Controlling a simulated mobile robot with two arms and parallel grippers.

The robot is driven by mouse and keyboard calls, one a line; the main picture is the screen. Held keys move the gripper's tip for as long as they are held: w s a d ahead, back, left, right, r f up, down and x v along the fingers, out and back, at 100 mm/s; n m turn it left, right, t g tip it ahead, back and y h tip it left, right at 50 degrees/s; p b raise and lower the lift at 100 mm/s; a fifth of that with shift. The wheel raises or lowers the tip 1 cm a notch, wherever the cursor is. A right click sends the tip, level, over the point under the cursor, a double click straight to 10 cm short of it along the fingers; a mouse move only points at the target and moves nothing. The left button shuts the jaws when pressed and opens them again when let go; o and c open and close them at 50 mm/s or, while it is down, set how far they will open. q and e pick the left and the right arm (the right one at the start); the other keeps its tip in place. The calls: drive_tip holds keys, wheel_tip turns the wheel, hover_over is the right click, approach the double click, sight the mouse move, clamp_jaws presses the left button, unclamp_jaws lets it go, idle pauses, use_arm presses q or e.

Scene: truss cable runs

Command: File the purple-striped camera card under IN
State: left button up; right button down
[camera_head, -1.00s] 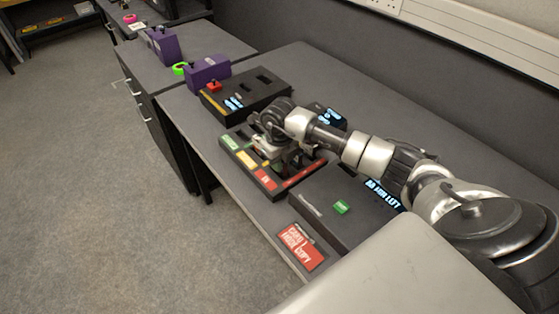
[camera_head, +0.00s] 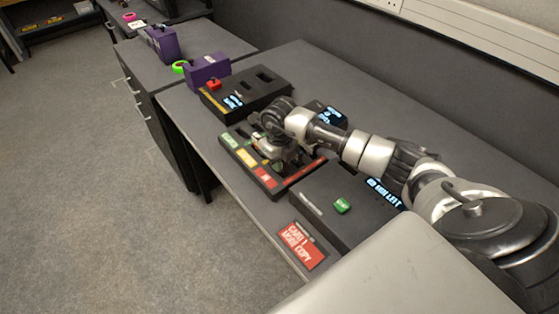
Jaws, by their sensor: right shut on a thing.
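My right gripper (camera_head: 282,160) is low over the black sorting tray (camera_head: 302,178), which has green, yellow and red labelled sections along its front edge. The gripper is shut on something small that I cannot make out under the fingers. The purple-striped card does not show clearly; the arm and gripper cover much of the tray's back part. My left gripper is not in view.
A black box with a green button (camera_head: 342,206) stands to the right of the tray. A red card sign (camera_head: 301,246) lies at the table's front edge. A black slotted box (camera_head: 262,82) and purple blocks (camera_head: 207,70) are beyond the tray.

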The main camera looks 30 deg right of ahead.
drive_tip(key=c, duration=0.7)
unclamp_jaws()
drive_tip(key=shift+r+p, duration=2.65)
drive_tip(key=shift+r, duration=1.2)
drive_tip(key=shift+f, duration=0.15)
